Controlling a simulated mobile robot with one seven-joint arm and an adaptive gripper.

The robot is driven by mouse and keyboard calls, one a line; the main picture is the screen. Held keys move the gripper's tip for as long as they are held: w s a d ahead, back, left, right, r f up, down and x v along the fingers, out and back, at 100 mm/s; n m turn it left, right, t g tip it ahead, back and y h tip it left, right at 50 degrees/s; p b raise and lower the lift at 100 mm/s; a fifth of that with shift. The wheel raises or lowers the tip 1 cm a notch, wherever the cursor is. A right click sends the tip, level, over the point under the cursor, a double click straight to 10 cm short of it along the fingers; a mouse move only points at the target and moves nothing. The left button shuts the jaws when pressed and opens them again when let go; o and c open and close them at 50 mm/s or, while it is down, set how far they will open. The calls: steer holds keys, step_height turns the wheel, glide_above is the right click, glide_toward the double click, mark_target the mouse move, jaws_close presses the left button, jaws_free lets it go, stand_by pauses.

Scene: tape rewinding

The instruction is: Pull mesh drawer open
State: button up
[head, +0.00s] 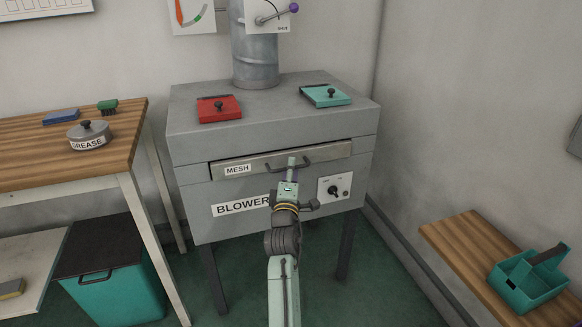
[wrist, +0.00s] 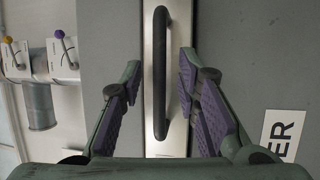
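The mesh drawer (head: 255,164) is a metal front labelled MESH, set in the upper part of the grey blower cabinet (head: 190,195). Its front looks close to flush with the cabinet. In the wrist view the handle (wrist: 159,70) runs upright between the fingers. My gripper (head: 291,168) is at the handle in the head view. In the wrist view my gripper (wrist: 152,95) is open, with a purple-padded finger on each side of the handle and gaps between. I see no finger touching the handle.
A red-lidded hatch (head: 219,109) and a teal one (head: 325,95) are on the cabinet top, before a metal pipe (head: 254,50). A knob panel (head: 334,188) is below the drawer. The floor (head: 375,290) right of my arm is clear.

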steer(key=shift+w+r, duration=0.1)
steer(key=shift+w, duration=0.4)
jaws_close()
stand_by(0.6)
